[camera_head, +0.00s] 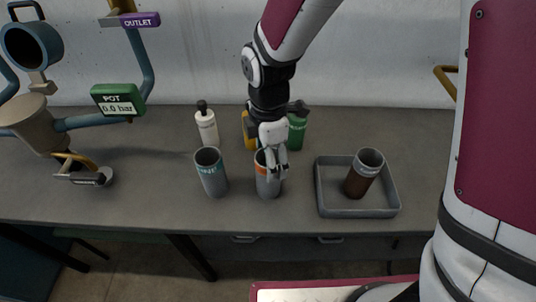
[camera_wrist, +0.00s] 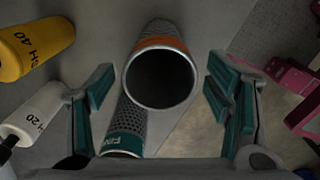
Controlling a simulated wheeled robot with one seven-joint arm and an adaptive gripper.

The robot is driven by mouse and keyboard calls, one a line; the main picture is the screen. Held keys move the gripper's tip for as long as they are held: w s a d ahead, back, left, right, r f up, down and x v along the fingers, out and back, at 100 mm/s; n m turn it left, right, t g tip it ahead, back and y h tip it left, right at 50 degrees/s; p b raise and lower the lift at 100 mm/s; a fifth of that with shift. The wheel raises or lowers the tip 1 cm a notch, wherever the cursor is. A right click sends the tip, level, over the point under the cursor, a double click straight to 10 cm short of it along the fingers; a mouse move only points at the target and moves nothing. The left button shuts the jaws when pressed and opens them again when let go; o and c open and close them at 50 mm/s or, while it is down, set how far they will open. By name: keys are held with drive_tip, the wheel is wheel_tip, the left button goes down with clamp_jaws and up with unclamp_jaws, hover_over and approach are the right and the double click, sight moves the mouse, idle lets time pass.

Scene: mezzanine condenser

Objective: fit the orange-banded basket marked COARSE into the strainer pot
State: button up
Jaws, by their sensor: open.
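The orange-banded basket (camera_head: 267,183) stands upright on the bench, partly hidden behind my gripper. In the wrist view the orange-banded basket (camera_wrist: 160,72) shows its open round mouth and orange band between the fingers; the word on the band is not readable. My gripper (camera_head: 275,165) is open right at this basket, with a finger (camera_wrist: 92,98) on the left and another on the right, both apart from it in the wrist view. The strainer pot (camera_head: 27,122) is the beige vessel at the far left, on blue pipes, with a round blue-rimmed part (camera_head: 32,45) above it.
A teal-banded basket (camera_head: 211,175) stands close to the left; its band begins "FIN" in the wrist view (camera_wrist: 124,140). A grey tray (camera_head: 358,211) at right holds a dark brown basket (camera_head: 363,175). White (camera_head: 206,126), yellow (camera_head: 249,132) and green (camera_head: 297,132) bottles stand behind.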

drive_tip(key=shift+f, duration=0.25)
drive_tip(key=c, duration=1.7)
drive_tip(key=shift+r, duration=0.1)
